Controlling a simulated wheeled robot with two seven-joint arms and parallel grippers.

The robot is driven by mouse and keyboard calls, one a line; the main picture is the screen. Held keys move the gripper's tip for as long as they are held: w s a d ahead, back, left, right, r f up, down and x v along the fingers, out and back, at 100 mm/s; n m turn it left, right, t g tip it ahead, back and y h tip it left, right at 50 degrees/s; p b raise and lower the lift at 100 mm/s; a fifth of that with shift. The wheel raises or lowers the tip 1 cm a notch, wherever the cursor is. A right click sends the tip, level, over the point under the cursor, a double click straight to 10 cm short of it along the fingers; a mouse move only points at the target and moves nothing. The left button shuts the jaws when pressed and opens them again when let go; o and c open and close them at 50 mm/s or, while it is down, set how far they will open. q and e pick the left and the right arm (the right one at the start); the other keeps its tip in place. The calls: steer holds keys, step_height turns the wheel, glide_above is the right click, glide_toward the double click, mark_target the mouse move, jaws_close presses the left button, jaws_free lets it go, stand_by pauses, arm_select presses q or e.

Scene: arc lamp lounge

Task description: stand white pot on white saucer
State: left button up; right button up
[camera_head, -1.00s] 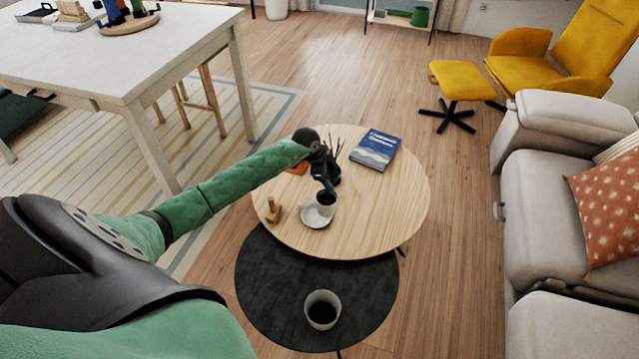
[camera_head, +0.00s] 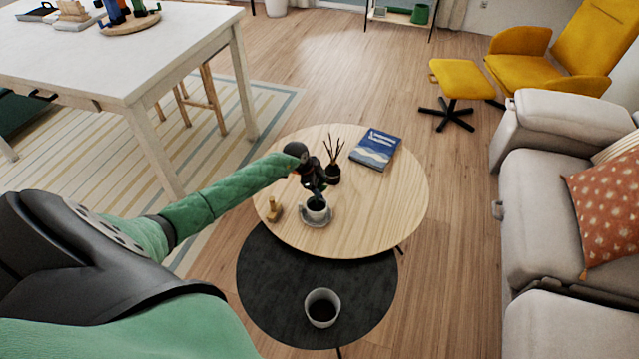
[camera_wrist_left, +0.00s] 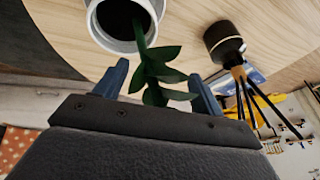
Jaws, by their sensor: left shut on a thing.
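The white pot (camera_head: 317,213), with dark soil and a green plant, is at the front of the round wooden table, over the white saucer (camera_head: 304,219). The saucer's rim shows around the pot's base and looks shaded. I cannot tell whether the pot touches it. In the left wrist view the pot's rim (camera_wrist_left: 151,12) is at the top, and the leafy stem shows between the blue fingers (camera_wrist_left: 160,88). The saucer is not seen there. My right gripper is not in view.
A reed diffuser (camera_head: 333,174) stands just behind my gripper. A blue book (camera_head: 375,149) lies farther back. A small wooden object (camera_head: 274,209) is left of the saucer. Another white pot (camera_head: 322,308) stands on the lower black table (camera_head: 265,285). The wooden table's right side is clear.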

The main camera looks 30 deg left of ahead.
arm_select(q)
steer(key=o, duration=1.7)
steer(key=shift+f, duration=0.1)
